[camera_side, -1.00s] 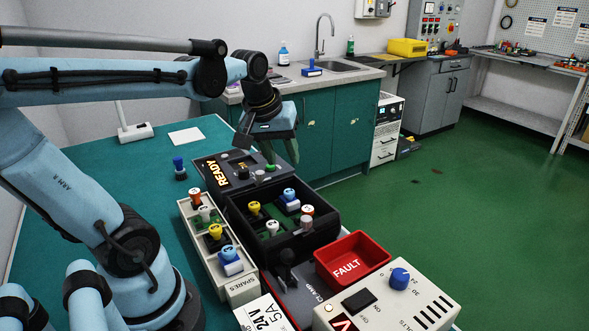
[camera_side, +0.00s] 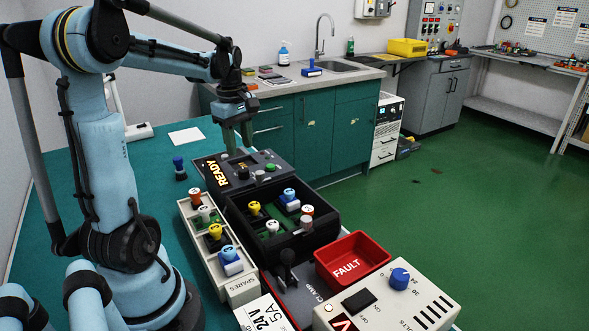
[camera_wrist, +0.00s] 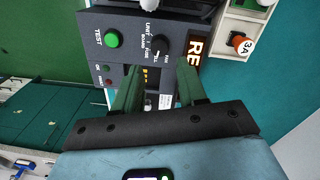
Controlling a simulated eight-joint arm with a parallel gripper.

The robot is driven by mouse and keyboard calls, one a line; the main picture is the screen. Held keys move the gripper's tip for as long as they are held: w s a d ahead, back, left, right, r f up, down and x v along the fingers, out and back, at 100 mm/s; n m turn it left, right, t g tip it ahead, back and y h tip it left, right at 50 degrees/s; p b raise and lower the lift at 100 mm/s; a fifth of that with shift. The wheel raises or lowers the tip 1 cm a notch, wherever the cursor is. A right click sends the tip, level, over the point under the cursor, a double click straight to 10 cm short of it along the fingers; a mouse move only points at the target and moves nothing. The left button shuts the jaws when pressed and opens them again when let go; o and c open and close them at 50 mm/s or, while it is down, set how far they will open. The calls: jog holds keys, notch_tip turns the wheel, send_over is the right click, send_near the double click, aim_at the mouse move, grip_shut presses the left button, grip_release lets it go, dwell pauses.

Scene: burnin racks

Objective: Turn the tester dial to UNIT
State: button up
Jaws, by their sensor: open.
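The tester (camera_side: 205,180) is a dark box at the back of the teal table, with a lit READY display (camera_side: 218,173). In the wrist view its black round dial (camera_wrist: 163,45) is ringed by labels including UNIT, BOARD, FUSE and FAN; I cannot tell which label it points at. A green TEST button (camera_wrist: 113,39) lies left of the dial. My gripper (camera_wrist: 160,80) is open and empty, its green fingers below the dial in this view and apart from it. In the side view my gripper (camera_side: 237,139) hangs pointing down above the tester's far side.
A black tray (camera_side: 247,222) and the SPARES rack (camera_side: 193,235) hold colored plug-in parts in front of the tester. A red FAULT bin (camera_side: 348,269), a clamp lever (camera_side: 286,260) and a power supply (camera_side: 421,311) stand nearer. A blue-topped part (camera_side: 179,165) stands left of the tester.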

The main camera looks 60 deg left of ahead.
aim_at(243, 169)
jog(key=shift+w+f, duration=0.2)
jog(key=shift+f, duration=3.3)
jog(key=shift+c, duration=0.3)
grip_shut()
